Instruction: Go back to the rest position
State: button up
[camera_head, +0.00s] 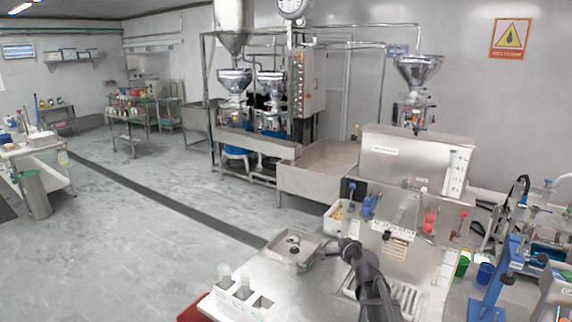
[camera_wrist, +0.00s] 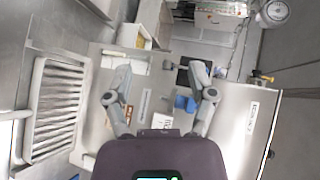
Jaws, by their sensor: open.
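My gripper (camera_head: 306,264) is at the end of my dark arm, low over the steel worktop (camera_head: 318,290) in the head view. It points left, beside a shallow tray (camera_head: 272,248) with small dark items in it. In the wrist view my gripper (camera_wrist: 160,80) has its two grey fingers spread wide, with nothing held between them. I cannot tell how far its tips are above the worktop.
A white holder (camera_head: 238,303) with cups stands at the worktop's front left. A drain grate (camera_head: 406,296) lies right of my arm. Open floor (camera_head: 165,235) lies left.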

jog(key=s+a+f+n+g+b, duration=0.1)
jog(key=s+a+f+n+g, duration=0.2)
jog(key=s+f+n+g, duration=0.15)
jog(key=s+a+f+n+g+b, duration=0.1)
jog(key=s+a+f+n+g, duration=0.1)
jog(key=s+f+n+g, duration=0.3)
jog(key=s+d+f+n+g+h+b, duration=0.1)
jog(key=s+f, duration=0.3)
jog(key=s, duration=0.4)
jog(key=s+d+f+n+g+h, duration=0.2)
jog(key=s+f+n+g, duration=0.1)
jog(key=s, duration=0.5)
jog(key=shift+s+d+f+n+g+b, duration=0.15)
jog(key=shift+s+f+n+g+b, duration=0.2)
jog(key=shift+n, duration=0.4)
jog(key=shift+w, duration=0.15)
jog(key=shift+c, duration=1)
